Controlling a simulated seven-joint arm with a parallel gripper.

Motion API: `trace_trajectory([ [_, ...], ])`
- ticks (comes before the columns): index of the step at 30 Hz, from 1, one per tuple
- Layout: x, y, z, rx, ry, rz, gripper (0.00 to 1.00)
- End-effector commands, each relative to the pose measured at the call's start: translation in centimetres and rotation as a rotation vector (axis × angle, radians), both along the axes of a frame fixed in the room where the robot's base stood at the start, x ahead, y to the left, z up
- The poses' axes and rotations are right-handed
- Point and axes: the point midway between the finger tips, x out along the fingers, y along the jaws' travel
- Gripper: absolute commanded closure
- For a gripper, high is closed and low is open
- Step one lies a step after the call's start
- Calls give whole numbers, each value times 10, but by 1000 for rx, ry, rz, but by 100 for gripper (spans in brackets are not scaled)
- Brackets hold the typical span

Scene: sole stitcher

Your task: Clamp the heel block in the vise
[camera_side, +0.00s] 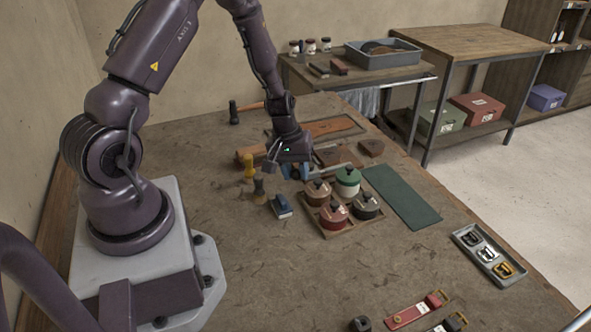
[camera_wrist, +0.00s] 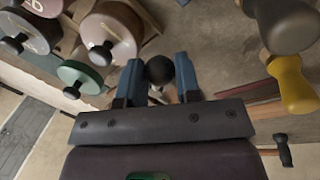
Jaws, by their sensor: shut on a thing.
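My gripper (camera_side: 296,170) points down over the middle of the bench, its blue fingers low among the tools. In the wrist view my gripper (camera_wrist: 159,82) has its two blue fingers on either side of a dark round knob (camera_wrist: 159,69) and is shut on it. A brown wooden piece (camera_side: 329,157) lies just right of my gripper in the side view, and a brown block (camera_side: 371,148) sits farther right. A grey metal bar (camera_side: 333,171) runs beside the fingers. My gripper hides part of this area, so I cannot clearly make out the vise or the heel block.
A wooden tray (camera_side: 347,231) of lidded pots stands close in front and to the right of my gripper. A green mat (camera_side: 401,196) lies right.

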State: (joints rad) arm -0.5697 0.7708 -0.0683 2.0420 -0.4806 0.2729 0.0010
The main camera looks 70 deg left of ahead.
Motion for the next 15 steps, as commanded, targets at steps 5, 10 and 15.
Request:
trace_trajectory([
  [5,0,1,0,-1,0,-12,100],
  [10,-2,4,0,-2,0,-68,100],
  [15,-6,10,0,-2,0,-175,100],
])
